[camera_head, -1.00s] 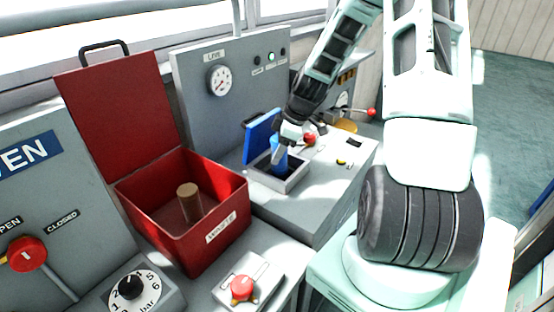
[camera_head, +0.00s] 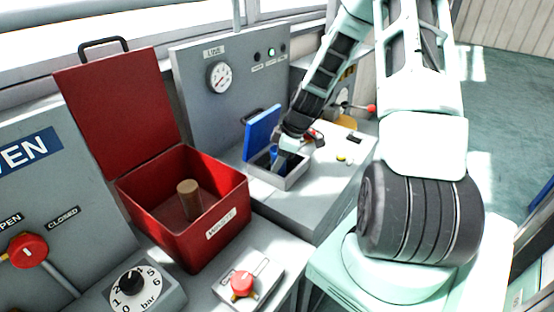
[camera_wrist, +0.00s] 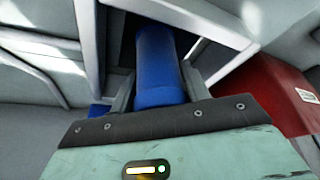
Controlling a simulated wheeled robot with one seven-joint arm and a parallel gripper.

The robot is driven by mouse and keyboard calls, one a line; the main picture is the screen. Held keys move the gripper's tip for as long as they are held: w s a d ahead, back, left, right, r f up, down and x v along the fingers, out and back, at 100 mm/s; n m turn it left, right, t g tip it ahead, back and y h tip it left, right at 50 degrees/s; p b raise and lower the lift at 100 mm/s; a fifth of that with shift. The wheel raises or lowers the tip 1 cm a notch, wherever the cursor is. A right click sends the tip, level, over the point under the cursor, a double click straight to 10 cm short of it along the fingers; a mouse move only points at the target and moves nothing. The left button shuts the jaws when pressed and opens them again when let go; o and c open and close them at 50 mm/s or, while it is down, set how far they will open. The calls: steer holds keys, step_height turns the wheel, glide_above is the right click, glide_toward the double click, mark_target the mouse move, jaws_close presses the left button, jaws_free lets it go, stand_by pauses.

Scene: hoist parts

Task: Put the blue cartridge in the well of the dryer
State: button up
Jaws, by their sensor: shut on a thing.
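The blue cartridge (camera_wrist: 160,70) is between the fingers of my gripper (camera_wrist: 150,98) in the wrist view, reaching into the opening of a grey box. In the head view my gripper (camera_head: 280,160) is low at the dryer's well (camera_head: 296,180), a grey open box with its blue lid (camera_head: 262,132) raised. The gripper is shut on the cartridge, and the gripper and box walls hide most of the cartridge there. I cannot tell whether the cartridge touches the bottom of the well.
A red open box (camera_head: 225,228) labelled for waste holds a brown cylinder (camera_head: 189,199). A red knob (camera_head: 242,283) on a small plate and a bar dial (camera_head: 130,284) are in front. A gauge panel (camera_head: 240,100) stands behind the dryer. The bench right of the well holds small parts.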

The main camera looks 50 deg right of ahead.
steer(key=o, duration=1.1)
steer(key=shift+f, duration=0.1)
steer(key=shift+o, duration=0.2)
steer(key=shift+r+p, duration=0.4)
steer(key=shift+r, duration=0.1)
steer(key=v, duration=1.2)
steer(key=s+a+r+g, duration=0.2)
steer(key=a+g, duration=0.1)
steer(key=a, duration=2)
steer(key=s+a+r+h, duration=0.2)
steer(key=s+a, duration=1.3)
steer(key=s, duration=0.1)
steer(key=shift+s+a+m+b, duration=0.25)
steer(key=shift+s+m+b, duration=0.05)
steer(key=shift+m+b, duration=0.1)
